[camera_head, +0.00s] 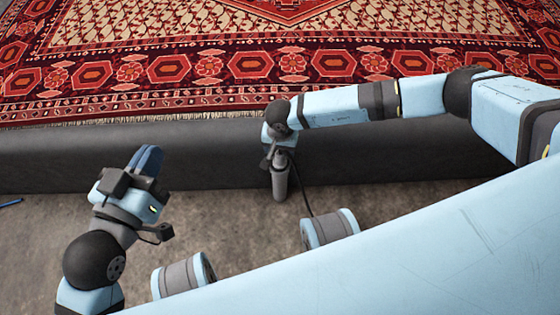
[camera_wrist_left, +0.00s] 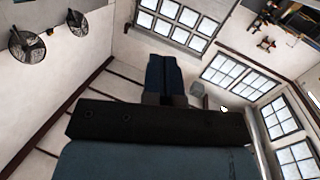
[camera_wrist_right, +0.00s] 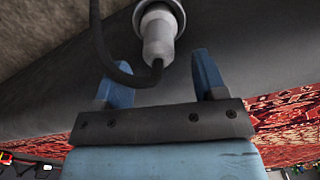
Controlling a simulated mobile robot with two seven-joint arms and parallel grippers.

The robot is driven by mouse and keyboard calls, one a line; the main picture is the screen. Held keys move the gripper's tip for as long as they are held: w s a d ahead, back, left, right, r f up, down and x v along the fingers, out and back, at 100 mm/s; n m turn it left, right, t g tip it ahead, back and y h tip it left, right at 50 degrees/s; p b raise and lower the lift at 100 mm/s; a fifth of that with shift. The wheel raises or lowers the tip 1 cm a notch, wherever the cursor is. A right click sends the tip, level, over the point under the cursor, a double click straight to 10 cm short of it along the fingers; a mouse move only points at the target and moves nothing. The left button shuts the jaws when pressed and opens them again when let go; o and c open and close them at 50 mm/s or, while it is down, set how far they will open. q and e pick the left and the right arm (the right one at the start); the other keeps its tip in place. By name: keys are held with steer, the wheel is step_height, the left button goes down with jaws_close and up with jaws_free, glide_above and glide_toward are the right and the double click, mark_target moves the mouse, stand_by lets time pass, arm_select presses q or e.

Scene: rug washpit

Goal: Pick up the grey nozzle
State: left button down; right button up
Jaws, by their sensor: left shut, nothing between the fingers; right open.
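The grey nozzle (camera_head: 280,180) is a short light-grey cylinder beside the dark kerb, with its lower end close to the floor. A black cable runs from its upper end. My right gripper (camera_head: 275,158) is just above it; its fingers are mostly hidden in the head view. In the right wrist view the nozzle (camera_wrist_right: 158,38) shows ahead, with its cable end near the gap between the open blue fingers (camera_wrist_right: 155,68). Whether they touch is unclear. My left gripper (camera_head: 148,160) is shut and empty, pointing up; its fingers (camera_wrist_left: 165,75) are together in the left wrist view.
A long dark kerb (camera_head: 120,155) crosses behind the nozzle, with a red patterned rug (camera_head: 180,70) beyond it. The black cable (camera_head: 302,190) trails toward the front. A blue stick-like thing (camera_head: 10,203) lies at the far left. Concrete floor (camera_head: 225,210) is clear between my arms.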

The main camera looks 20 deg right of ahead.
mark_target(280, 160)
steer(key=f+b, duration=0.2)
steer(key=f, duration=0.2)
steer(key=shift+s+f, duration=0.2)
steer(key=shift+a+f, duration=0.1)
steer(key=shift+f, duration=0.05)
arm_select(q)
steer(key=shift+w+a+r+m+t, duration=0.15)
steer(key=shift+w+a+m+t, duration=0.3)
steer(key=shift+w+m, duration=0.35)
arm_select(e)
steer(key=c, duration=1.1)
arm_select(q)
steer(key=shift+s, duration=0.1)
arm_select(e)
steer(key=shift+r, duration=0.2)
